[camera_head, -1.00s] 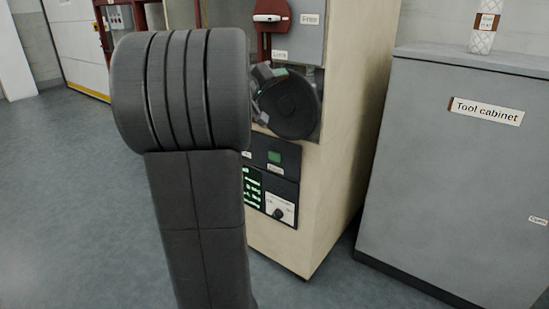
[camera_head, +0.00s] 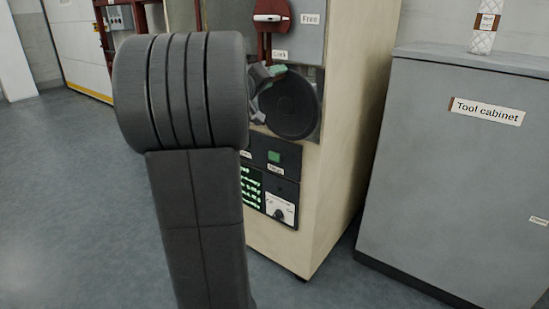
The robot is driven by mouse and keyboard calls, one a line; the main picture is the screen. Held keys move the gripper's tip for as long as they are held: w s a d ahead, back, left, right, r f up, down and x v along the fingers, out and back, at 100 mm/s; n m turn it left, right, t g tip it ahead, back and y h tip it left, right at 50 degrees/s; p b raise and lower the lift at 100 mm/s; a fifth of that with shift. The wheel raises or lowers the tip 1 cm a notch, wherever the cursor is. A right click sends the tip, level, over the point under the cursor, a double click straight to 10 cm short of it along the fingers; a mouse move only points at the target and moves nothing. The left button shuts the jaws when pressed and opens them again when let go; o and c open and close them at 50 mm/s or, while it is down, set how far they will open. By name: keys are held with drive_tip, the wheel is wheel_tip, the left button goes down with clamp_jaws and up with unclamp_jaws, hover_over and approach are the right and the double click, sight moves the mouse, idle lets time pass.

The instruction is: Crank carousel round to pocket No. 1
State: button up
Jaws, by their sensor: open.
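The machine is a tall cream cabinet (camera_head: 345,110) with a grey front, standing in the middle. A dark round disc (camera_head: 290,104) shows at its recessed opening; I cannot tell whether it belongs to the carousel or to my wrist. Grey parts of what looks like my gripper (camera_head: 258,95) show at the disc's left side, apart from each other and open. A small green piece (camera_head: 279,69) lies by the upper part; I cannot tell if it touches. My large dark arm link hides the rest. No crank or pocket number can be made out.
Above the opening is a red lever plate (camera_head: 273,30) with labels. Floor at left is clear.

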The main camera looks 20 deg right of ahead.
drive_tip(key=shift+a, duration=0.1)
drive_tip(key=b+v, duration=0.3)
drive_tip(key=v, duration=0.6)
drive_tip(key=shift+s+a, duration=0.3)
drive_tip(key=p+x, duration=0.3)
drive_tip(key=x, duration=0.7)
idle(0.4)
